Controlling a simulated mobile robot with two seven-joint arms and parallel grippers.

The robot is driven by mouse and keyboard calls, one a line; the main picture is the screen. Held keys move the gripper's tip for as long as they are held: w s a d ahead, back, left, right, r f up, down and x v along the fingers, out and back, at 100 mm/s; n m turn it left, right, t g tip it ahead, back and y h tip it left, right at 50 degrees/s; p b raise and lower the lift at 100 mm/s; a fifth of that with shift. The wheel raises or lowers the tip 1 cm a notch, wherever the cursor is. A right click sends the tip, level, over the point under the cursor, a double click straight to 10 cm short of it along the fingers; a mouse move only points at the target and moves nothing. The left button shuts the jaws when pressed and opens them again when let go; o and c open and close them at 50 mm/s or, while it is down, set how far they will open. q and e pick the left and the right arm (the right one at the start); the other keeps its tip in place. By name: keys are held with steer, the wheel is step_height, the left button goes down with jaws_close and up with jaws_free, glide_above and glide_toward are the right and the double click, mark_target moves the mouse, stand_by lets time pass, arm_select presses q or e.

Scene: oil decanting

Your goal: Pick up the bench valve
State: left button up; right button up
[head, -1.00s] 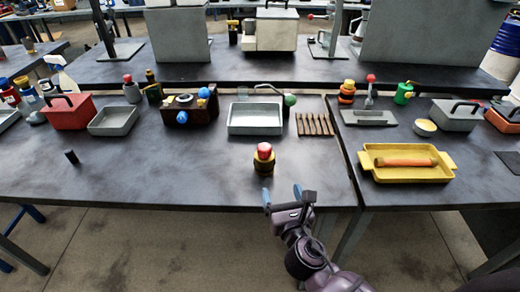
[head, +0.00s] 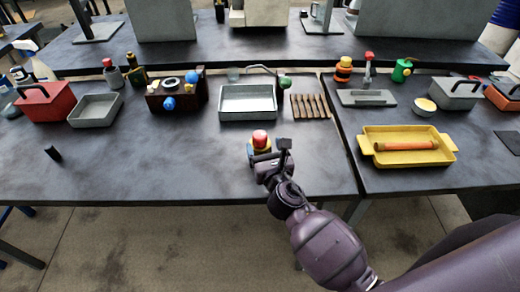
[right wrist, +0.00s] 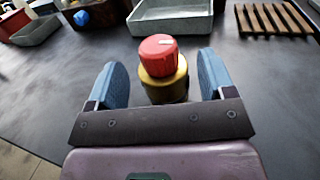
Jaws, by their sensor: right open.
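The bench valve (head: 260,139), a short brass-coloured body with a red knob, stands upright near the front edge of the dark bench. In the head view my right gripper (head: 267,158) is at its near side and hides its lower part. In the right wrist view the bench valve (right wrist: 160,66) shows between the two blue fingers of my open right gripper (right wrist: 160,80), with a gap on each side. The fingers do not close on it. My left gripper is not in view.
A yellow tray (head: 380,160) holds an orange roll at the right. A small black cylinder (head: 52,153) stands left; the bench between is clear.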

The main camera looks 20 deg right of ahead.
mark_target(262, 142)
steer(key=shift+w+r, duration=0.1)
steer(key=shift+w, duration=2.15)
jaws_close()
